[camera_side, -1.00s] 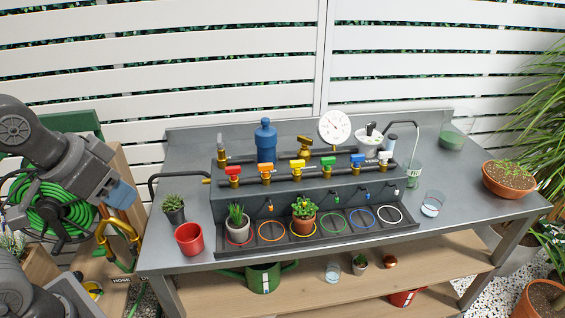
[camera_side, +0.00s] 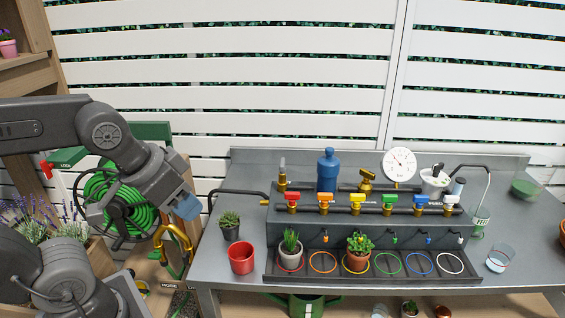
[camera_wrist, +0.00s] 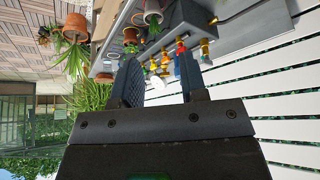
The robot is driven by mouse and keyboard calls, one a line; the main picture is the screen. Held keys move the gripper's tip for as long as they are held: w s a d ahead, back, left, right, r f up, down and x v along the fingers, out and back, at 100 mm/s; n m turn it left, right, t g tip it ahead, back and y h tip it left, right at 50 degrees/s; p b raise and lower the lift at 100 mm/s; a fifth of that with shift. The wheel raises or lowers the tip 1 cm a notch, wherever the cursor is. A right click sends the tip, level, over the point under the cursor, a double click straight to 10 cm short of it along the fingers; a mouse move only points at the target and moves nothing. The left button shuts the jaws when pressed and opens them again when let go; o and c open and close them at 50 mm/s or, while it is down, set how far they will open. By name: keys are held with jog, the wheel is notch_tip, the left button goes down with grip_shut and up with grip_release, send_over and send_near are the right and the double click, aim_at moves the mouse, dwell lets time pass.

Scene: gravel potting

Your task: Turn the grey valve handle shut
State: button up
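A brass valve with an upright grey handle (camera_side: 283,162) stands at the left back of the pipe block on the bench. Its lever points up. My gripper (camera_side: 187,207) is left of the bench, well apart from the valve. In the wrist view the two dark fingers of my gripper (camera_wrist: 160,78) are spread with nothing held between them. The row of coloured valves shows beyond and between them, tilted; I cannot pick out the grey handle there.
Red, orange, yellow, green, blue and white valves line the front pipe (camera_side: 342,209). A blue bottle (camera_side: 328,172), brass gate valve (camera_side: 367,181) and dial gauge (camera_side: 399,165) stand behind. A bent black pipe (camera_side: 232,192), small plant (camera_side: 230,227) and red pot (camera_side: 242,258) are at the left.

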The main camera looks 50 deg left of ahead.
jog(key=w+a+r+n+y, duration=0.1)
jog(key=w+a+r+n, duration=0.2)
jog(key=w, duration=0.6)
jog(key=n+g+y, duration=0.2)
jog(key=n, duration=0.4)
send_near(282, 161)
jog(key=x, duration=0.9)
grip_shut()
